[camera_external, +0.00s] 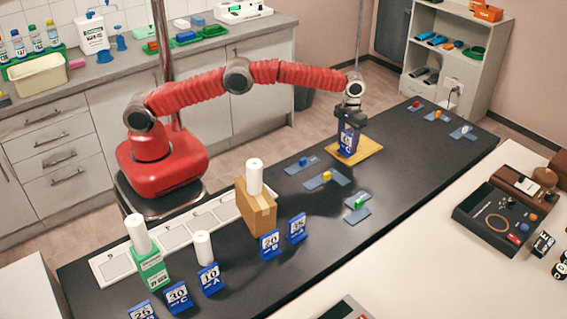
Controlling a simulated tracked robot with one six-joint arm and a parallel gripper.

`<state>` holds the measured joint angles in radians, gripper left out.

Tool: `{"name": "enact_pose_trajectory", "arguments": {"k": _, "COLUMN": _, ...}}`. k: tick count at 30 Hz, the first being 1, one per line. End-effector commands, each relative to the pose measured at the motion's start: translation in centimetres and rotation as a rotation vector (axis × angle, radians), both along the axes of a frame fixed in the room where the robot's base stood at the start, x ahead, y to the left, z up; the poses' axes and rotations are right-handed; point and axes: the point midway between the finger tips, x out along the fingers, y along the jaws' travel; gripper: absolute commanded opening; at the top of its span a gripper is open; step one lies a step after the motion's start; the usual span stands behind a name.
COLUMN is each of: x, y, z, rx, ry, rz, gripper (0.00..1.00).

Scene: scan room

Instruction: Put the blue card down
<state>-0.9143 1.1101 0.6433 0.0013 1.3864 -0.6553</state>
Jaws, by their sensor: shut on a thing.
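My gripper (349,121) is shut on a blue card (347,143) with a white number panel and a letter that looks like C. The card is upright under the jaws, over a yellow wooden board (372,148) on the black bench. Its lower edge is at or very close to the board; I cannot tell whether it touches. The jaws hide the card's top. Several similar blue cards stand at the near left of the bench, among them one marked 30 (177,296) and one marked 20 (270,243).
Small blue plates with coloured pieces lie around the board, one with a green piece (358,206) and one with a yellow piece (325,178). A cardboard box (256,208) with a white roll stands left.

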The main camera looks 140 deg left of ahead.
Motion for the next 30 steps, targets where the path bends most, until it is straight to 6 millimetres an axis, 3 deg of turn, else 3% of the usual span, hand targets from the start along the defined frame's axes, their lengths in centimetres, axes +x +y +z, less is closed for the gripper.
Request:
{"name": "enact_pose_trajectory", "arguments": {"k": 3, "x": -0.01, "y": -0.01, "z": -1.09, "rx": 0.000, "ry": 0.000, "rz": 0.000, "gripper": 0.24}}
{"name": "enact_pose_trajectory", "arguments": {"k": 15, "x": 0.00, "y": 0.00, "z": -1.48, "rx": 0.001, "ry": 0.000, "rz": 0.000, "gripper": 0.24}}
{"name": "enact_pose_trajectory", "arguments": {"k": 16, "x": 0.00, "y": 0.00, "z": -1.47, "rx": 0.001, "ry": 0.000, "rz": 0.000, "gripper": 0.50}}
{"name": "enact_pose_trajectory", "arguments": {"k": 23, "x": 0.01, "y": 0.00, "z": -1.45, "rx": 0.000, "ry": 0.000, "rz": 0.000, "gripper": 0.66}}
{"name": "enact_pose_trajectory", "arguments": {"k": 30, "x": 0.00, "y": 0.00, "z": -1.41, "rx": 0.001, "ry": 0.000, "rz": 0.000, "gripper": 0.67}}
